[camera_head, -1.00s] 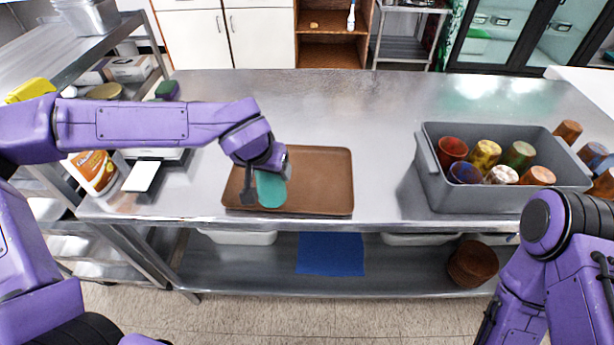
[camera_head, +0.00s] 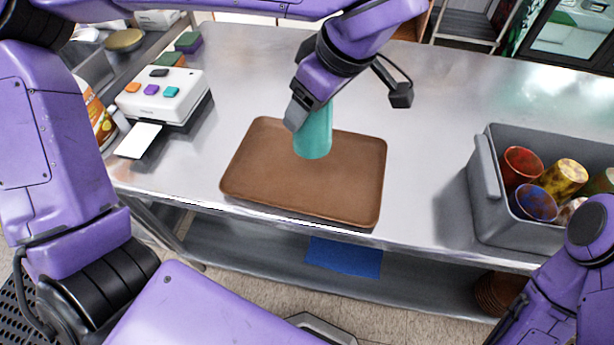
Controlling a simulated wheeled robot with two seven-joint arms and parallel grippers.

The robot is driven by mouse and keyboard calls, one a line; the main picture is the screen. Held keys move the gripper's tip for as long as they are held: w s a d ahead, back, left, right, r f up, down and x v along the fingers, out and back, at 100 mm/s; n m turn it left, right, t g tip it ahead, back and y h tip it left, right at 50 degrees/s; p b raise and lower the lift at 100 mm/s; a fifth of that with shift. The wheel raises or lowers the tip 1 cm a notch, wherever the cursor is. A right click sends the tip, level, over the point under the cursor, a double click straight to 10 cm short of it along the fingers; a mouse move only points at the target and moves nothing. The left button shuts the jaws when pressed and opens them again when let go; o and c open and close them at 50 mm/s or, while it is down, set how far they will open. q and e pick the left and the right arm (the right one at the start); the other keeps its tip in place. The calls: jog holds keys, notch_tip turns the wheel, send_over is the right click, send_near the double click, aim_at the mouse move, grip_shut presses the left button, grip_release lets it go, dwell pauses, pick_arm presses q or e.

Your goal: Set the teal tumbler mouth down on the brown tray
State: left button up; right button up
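The teal tumbler (camera_head: 313,138) is at my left gripper (camera_head: 306,112), over the back middle part of the brown tray (camera_head: 250,185). One grey finger shows against the tumbler's upper left side, and the other finger is hidden. The gripper appears shut on the tumbler. The tumbler is near upright, its lower end toward the tray. Its upper part is covered by the gripper, and I cannot tell whether its lower end touches the tray. The rest of the tray is empty. My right arm shows at the lower right, but its gripper is out of view.
A grey bin (camera_head: 484,185) with several coloured tumblers stands on the right of the steel counter (camera_head: 430,140). The counter between tray and bin is clear.

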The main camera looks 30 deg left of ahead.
pick_arm(q)
jog(key=s+d+r+n+g+b, duration=0.2)
jog(key=s+d+n+g, duration=0.15)
jog(key=s+n, duration=0.2)
jog(key=shift+n+t, duration=0.35)
jog(key=shift+n, duration=0.1)
jog(key=w+a+f, duration=0.2)
jog(key=a+f, duration=0.2)
jog(key=w+a+f, duration=0.2)
jog(key=a+f, duration=0.2)
jog(key=w+a+f, duration=0.2)
jog(key=a+f, duration=0.2)
jog(key=shift+a+f, duration=0.25)
jog(key=shift+f, duration=0.15)
jog(key=shift+w, duration=0.1)
pick_arm(e)
jog(key=f, duration=0.2)
jog(key=shift+w+f, duration=0.3)
jog(key=shift+f, duration=0.1)
pick_arm(q)
jog(key=o, duration=1)
jog(key=shift+o, duration=0.2)
jog(key=p+v, duration=0.1)
jog(key=v, duration=1.1)
jog(key=shift+p, duration=0.4)
pick_arm(e)
jog(key=shift+r, duration=0.7)
